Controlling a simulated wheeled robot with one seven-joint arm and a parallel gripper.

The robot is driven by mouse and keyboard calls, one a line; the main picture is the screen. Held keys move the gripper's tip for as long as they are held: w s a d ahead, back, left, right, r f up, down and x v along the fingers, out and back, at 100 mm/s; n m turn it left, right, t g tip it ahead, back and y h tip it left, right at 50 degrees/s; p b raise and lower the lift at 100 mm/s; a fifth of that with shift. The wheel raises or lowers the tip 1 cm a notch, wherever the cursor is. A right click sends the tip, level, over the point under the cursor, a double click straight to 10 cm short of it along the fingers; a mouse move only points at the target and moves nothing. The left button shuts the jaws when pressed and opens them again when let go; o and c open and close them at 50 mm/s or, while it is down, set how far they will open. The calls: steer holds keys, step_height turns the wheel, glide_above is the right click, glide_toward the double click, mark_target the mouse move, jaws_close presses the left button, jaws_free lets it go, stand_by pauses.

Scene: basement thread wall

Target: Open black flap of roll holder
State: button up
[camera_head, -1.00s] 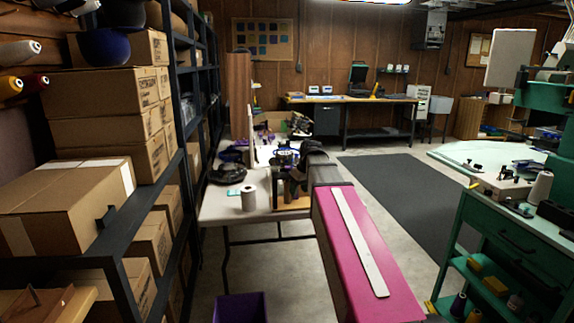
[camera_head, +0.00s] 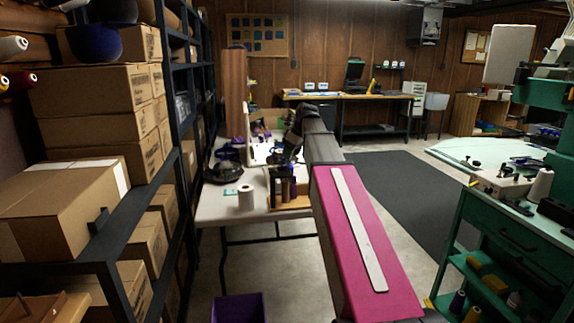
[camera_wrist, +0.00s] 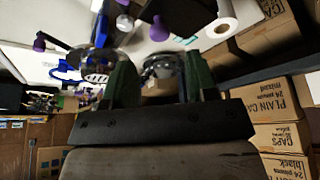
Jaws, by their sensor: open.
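My gripper (camera_wrist: 157,82) shows two dark green fingers in the wrist view, spread apart with nothing held between them. In the head view the end of my arm is over the white table, and its dark parts blend with things behind. A white roll (camera_head: 246,198) stands upright at the table's front; it also shows in the wrist view (camera_wrist: 217,18), beyond the fingers to the upper right. A dark rounded object (camera_head: 228,168) lies behind it. I cannot make out the roll holder or its black flap for certain; my arm may hide it.
The white table (camera_head: 222,208) carries clutter close to my gripper, including dark pieces with purple ends (camera_wrist: 40,42). A shelf with cardboard boxes (camera_head: 95,90) lines the left. A green cart (camera_head: 505,240) stands right. A purple bin (camera_head: 238,308) is on the floor.

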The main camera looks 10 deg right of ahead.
steer(key=shift+x, duration=3)
jaws_close()
